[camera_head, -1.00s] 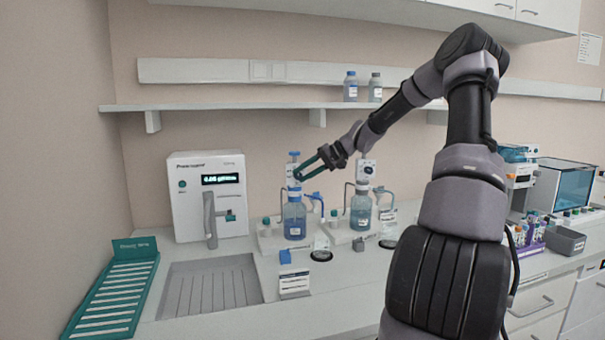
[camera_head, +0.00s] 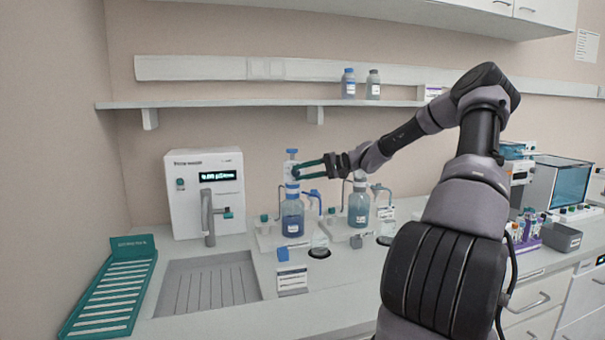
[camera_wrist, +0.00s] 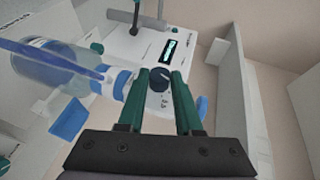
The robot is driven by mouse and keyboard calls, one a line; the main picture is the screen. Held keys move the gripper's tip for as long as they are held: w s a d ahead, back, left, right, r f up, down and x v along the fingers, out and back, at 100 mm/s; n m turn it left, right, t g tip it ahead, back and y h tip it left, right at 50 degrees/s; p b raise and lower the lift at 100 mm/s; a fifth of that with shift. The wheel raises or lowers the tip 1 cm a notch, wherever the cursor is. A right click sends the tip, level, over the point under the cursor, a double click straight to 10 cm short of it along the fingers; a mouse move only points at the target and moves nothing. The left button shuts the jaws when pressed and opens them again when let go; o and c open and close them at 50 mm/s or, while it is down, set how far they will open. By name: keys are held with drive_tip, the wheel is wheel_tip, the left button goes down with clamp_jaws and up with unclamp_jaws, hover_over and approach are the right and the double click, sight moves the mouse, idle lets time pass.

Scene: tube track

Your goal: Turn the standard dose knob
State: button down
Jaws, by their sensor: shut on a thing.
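The standard dose knob (camera_wrist: 159,79) is a small dark round knob on a white dispenser head, seen in the wrist view. My gripper (camera_wrist: 160,84) has its two teal fingers on either side of it and is shut on it. In the head view, my gripper (camera_head: 300,171) reaches from the right to the dispenser head (camera_head: 291,160) on top of the left blue-liquid bottle (camera_head: 292,217). The knob is hidden behind the fingers there. The bottle also shows in the wrist view (camera_wrist: 45,68), at the left.
A second blue-liquid bottle (camera_head: 358,208) with its own dispenser stands close by on the right, below my forearm. A white instrument (camera_head: 180,215) with a lit display stands at the left. A shelf (camera_head: 220,105) runs above. A sunken drain tray (camera_head: 210,284) lies in front.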

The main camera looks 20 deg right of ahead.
drive_tip(key=c, duration=0.6)
unclamp_jaws()
drive_tip(key=v, duration=1)
drive_tip(key=shift+s+d, duration=0.2)
drive_tip(key=shift+d, duration=0.15)
